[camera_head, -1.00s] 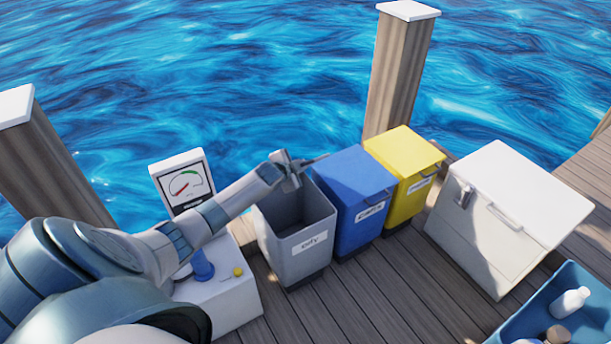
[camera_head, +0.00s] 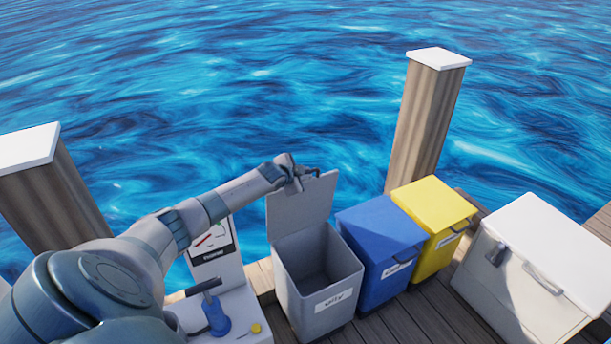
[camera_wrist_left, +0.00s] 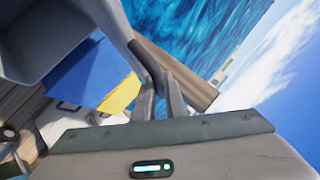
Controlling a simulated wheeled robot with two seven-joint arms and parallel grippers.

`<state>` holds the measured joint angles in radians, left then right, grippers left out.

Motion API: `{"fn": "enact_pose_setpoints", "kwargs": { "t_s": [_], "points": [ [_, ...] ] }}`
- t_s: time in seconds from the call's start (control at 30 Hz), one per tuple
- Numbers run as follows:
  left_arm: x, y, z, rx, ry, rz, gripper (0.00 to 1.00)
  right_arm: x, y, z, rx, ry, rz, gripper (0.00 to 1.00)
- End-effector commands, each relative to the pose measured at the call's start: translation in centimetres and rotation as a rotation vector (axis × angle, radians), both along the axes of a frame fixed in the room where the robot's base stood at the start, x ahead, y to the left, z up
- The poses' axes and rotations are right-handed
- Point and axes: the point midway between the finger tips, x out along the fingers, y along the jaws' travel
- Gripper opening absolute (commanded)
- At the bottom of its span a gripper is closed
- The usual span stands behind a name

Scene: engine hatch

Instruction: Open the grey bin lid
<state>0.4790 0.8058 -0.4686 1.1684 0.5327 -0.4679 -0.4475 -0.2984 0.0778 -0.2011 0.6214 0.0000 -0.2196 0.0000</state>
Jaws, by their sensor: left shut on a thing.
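The grey bin (camera_head: 318,300) stands on the deck with a white label on its front. It is open at the top and I see into its hollow. Its grey lid (camera_head: 300,208) stands about upright at the bin's back edge, broad face showing. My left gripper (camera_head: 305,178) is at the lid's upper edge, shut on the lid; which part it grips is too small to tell. In the left wrist view the two fingers (camera_wrist_left: 160,97) are close together against a grey bar of the lid (camera_wrist_left: 130,38). My right gripper is not in view.
A blue bin (camera_head: 380,250) and a yellow bin (camera_head: 435,225) stand shut to the right. A white chest (camera_head: 535,270) is beyond them. Wooden posts (camera_head: 425,120) and water are behind.

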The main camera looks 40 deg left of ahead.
Motion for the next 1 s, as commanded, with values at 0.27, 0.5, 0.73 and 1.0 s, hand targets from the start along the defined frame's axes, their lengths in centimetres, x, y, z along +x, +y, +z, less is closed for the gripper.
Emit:
{"fn": "enact_pose_setpoints", "kwargs": {
  "t_s": [0.27,0.5,0.73,1.0],
  "points": [
    [-0.1,0.1,-0.2,0.0,0.005,0.003,0.13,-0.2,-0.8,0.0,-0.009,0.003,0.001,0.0],
    [-0.1,0.0,-0.3,0.0,0.006,0.001,0.29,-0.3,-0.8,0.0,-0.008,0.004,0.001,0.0],
    [-0.3,-0.1,-0.4,0.0,0.007,0.0,0.29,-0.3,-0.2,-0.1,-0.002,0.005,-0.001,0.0],
    [-1.4,-0.1,0.2,0.002,0.008,0.0,0.29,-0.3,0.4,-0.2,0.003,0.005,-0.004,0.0]
  ]
}}
